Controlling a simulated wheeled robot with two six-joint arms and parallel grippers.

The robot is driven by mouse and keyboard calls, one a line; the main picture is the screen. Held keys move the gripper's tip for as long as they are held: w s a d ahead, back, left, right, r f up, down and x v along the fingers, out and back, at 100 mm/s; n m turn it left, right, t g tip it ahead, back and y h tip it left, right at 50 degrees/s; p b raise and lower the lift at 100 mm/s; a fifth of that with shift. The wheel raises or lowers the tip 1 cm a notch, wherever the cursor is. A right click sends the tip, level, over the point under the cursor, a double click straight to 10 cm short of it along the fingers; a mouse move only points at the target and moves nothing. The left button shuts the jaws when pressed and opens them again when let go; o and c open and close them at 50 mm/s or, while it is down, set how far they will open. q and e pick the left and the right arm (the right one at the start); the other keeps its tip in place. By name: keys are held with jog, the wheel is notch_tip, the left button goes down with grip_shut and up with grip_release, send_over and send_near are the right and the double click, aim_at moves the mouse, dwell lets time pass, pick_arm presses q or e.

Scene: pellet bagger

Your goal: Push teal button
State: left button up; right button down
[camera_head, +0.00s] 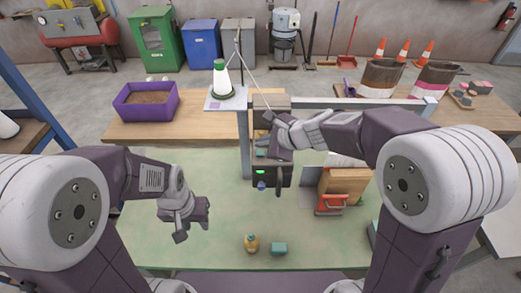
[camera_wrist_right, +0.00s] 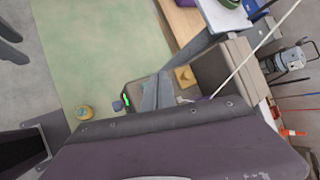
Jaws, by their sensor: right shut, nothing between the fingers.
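The grey machine (camera_head: 284,103) stands at the back edge of the green table. A small teal patch (camera_head: 261,153) shows on its front beside my right gripper; I cannot tell for sure that it is the button. My right gripper (camera_head: 266,141) is shut and empty, right at the machine's front and partly covering it; contact cannot be told. In the right wrist view its fingers (camera_wrist_right: 158,92) lie over the machine, near a green light (camera_wrist_right: 127,99) and a blue knob (camera_wrist_right: 117,106). My left gripper (camera_head: 193,222) is open and empty above the table's left part.
A yellow-orange bottle (camera_head: 251,243) and a teal block (camera_head: 279,249) stand at the table's front. A wooden box with a red front (camera_head: 331,204) is right of the machine. A purple bin (camera_head: 147,100) and a cone-shaped spool (camera_head: 221,80) are behind. The green table (camera_head: 140,222) is clear at left.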

aim_at(263, 154)
notch_tip(263, 154, up, 6)
jog(key=p, duration=0.5)
jog(key=shift+f, duration=0.1)
jog(key=s+d+f+n+g+h+b, duration=0.1)
jog(key=s+d+f+n+g+h, duration=0.15)
jog(key=s+d+f+n, duration=0.55)
jog(key=s+d+f+n+g+h+b, duration=0.15)
jog(key=s+d+f+n+h, duration=0.3)
jog(key=s+d+n, duration=0.55)
notch_tip(263, 154, down, 13)
jog(key=s+g+y+b, duration=0.1)
jog(key=b, duration=0.9)
jog(key=shift+s+a+g+b, duration=0.15)
jog(key=shift+a+g+b, duration=0.15)
jog(key=shift+a, duration=0.15)
